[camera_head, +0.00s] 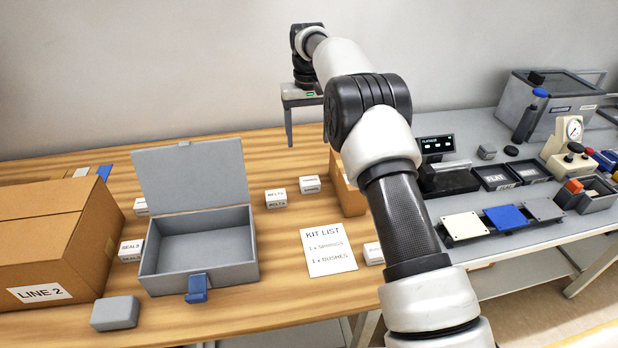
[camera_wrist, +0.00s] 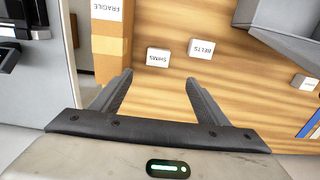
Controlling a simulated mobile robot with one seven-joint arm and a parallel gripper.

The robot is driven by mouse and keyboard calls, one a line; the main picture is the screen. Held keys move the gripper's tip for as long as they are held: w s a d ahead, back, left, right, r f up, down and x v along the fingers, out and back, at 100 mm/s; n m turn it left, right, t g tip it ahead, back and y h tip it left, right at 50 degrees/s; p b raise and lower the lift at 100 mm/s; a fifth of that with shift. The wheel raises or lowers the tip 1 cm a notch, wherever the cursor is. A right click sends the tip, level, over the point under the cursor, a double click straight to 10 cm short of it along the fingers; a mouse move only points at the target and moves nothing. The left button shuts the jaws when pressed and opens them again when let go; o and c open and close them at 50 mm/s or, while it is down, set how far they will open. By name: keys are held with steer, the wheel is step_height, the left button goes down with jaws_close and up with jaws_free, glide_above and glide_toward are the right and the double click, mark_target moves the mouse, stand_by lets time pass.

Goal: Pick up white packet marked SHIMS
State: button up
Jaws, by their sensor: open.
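The white packet marked SHIMS (camera_wrist: 158,56) lies on the wooden bench in the wrist view, its label upside down. In the head view it appears to be the small white packet (camera_head: 310,184) left of the brown carton; its print is too small to read surely there. My gripper (camera_wrist: 159,77) is open and empty, with its two fingers spread on either side of the packet in the picture and apart from it. In the head view my gripper (camera_head: 307,140) hangs above the back of the bench, with one finger partly hidden by my arm.
A white BELTS packet (camera_wrist: 201,48) lies close beside SHIMS. The brown carton marked FRAGILE (camera_wrist: 109,45) stands on its other side. An open grey box (camera_head: 197,278), a kit list sheet (camera_head: 327,264) and a LINE 2 carton (camera_head: 50,245) stand nearby. Bare wood surrounds the packets.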

steer(key=b, duration=0.1)
glide_above(310, 180)
steer(key=f, duration=1.1)
steer(key=shift+s+a, duration=0.15)
steer(key=shift+a, duration=0.1)
steer(key=shift+d+f+b, duration=0.15)
steer(key=shift+f+b, duration=0.05)
steer(key=shift+f, duration=1.15)
steer(key=shift+d+f+b, duration=0.1)
steer(key=shift+f+b, duration=0.1)
steer(key=shift+f, duration=1.15)
steer(key=c, duration=1.3)
